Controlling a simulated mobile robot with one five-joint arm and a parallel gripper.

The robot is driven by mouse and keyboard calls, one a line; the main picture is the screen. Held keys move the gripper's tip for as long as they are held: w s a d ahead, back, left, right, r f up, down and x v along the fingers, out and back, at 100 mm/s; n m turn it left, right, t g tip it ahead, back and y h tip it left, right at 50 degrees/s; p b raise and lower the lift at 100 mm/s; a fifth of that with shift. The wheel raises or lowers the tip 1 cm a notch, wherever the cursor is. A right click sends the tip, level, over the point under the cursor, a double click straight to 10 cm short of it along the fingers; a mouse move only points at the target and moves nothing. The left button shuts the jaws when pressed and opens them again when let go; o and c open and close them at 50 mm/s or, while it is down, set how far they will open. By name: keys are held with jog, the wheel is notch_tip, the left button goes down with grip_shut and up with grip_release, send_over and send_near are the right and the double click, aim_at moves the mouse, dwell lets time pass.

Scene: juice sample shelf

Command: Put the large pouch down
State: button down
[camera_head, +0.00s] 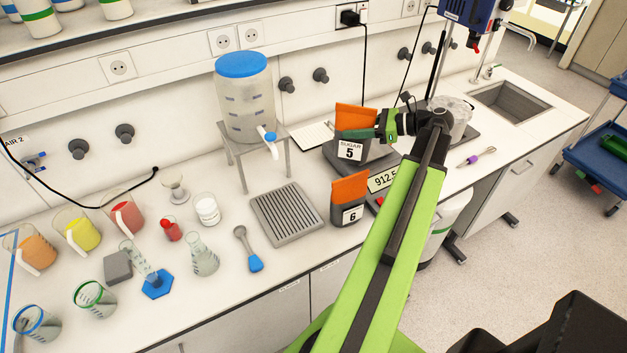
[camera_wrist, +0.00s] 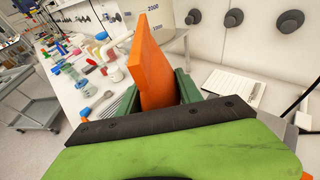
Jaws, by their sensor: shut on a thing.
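The large pouch (camera_head: 352,150) has an orange top and a white label reading "SUGAR 5". My gripper (camera_head: 372,133) reaches it from the right and is shut on its orange upper part. In the wrist view the orange top (camera_wrist: 151,62) stands up between the green fingers. The pouch is upright at the dark balance (camera_head: 336,160); I cannot tell whether its base touches the pan. The balance display (camera_head: 383,180) reads about 912.5. The pouch's lower part is hidden in the wrist view.
A smaller orange-topped pouch (camera_head: 349,200) labelled 6 stands just in front. A drain rack (camera_head: 287,213) and a blue-lidded dispenser (camera_head: 245,98) on a stand are to the left. A clear beaker (camera_head: 456,112) stands behind my wrist. Glassware crowds the bench's left end.

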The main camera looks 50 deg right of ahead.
aim_at(353, 156)
jog(key=f+b, duration=0.2)
jog(key=shift+s+d+f+b, duration=0.15)
jog(key=shift+d+f+b, duration=0.05)
jog(key=shift+f+b, duration=0.15)
jog(key=shift+r, duration=0.1)
jog(key=w+a+f+b, duration=0.6)
jog(key=w+f+b, duration=0.3)
jog(key=f+b, duration=0.2)
jog(key=shift+w+a, duration=0.15)
jog(key=shift+a, duration=0.2)
jog(key=c, duration=0.8)
grip_release()
jog(key=p+v, duration=0.4)
jog(key=v, duration=0.8)
